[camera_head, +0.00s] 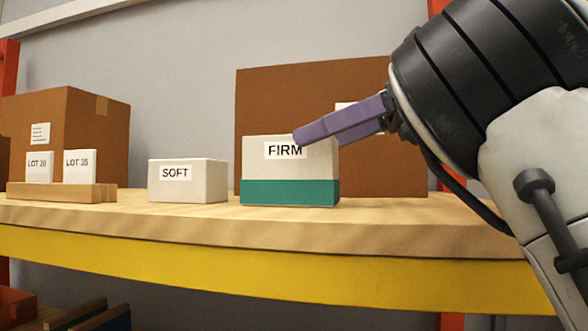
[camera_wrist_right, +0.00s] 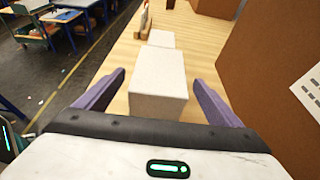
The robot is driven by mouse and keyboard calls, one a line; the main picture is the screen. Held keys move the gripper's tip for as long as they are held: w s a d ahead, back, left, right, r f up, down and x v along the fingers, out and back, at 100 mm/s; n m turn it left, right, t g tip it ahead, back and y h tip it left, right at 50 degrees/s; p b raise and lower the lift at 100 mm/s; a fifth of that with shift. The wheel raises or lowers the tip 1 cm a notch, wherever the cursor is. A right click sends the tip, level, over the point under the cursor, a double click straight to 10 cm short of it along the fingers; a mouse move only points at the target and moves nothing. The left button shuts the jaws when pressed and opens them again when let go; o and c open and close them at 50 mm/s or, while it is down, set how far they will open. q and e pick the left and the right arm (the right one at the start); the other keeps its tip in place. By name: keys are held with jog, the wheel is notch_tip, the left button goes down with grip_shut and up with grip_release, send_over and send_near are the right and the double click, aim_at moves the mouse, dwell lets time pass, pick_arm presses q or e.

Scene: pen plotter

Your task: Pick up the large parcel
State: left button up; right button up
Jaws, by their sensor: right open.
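The large parcel is a white box with a teal lower band and a FIRM label (camera_head: 290,190), standing upright on the wooden shelf. In the right wrist view its plain white top (camera_wrist_right: 158,75) lies between and beyond my fingers. My right gripper (camera_head: 303,138) is open, its purple fingers overlapping the parcel's upper right in the head view. In the right wrist view the fingers (camera_wrist_right: 159,79) sit on either side of the box with visible gaps, not closed on it. A smaller white box labelled SOFT (camera_head: 188,182) stands to its left. My left gripper is not in view.
A big brown carton (camera_head: 400,165) stands behind the parcel, close beside my fingers in the wrist view (camera_wrist_right: 280,60). Another brown carton (camera_head: 95,130) and a wooden holder (camera_head: 60,193) with LOT cards are at left. The shelf has a yellow front beam (camera_head: 250,275).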

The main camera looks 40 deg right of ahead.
aim_at(293, 144)
jog(key=x, duration=0.3)
jog(key=p+x, duration=0.1)
jog(key=x, duration=0.1)
jog(key=shift+a+r, duration=0.1)
jog(key=shift+r, duration=0.15)
jog(key=c, duration=1.5)
jog(key=shift+o, duration=0.2)
jog(key=shift+r, duration=0.15)
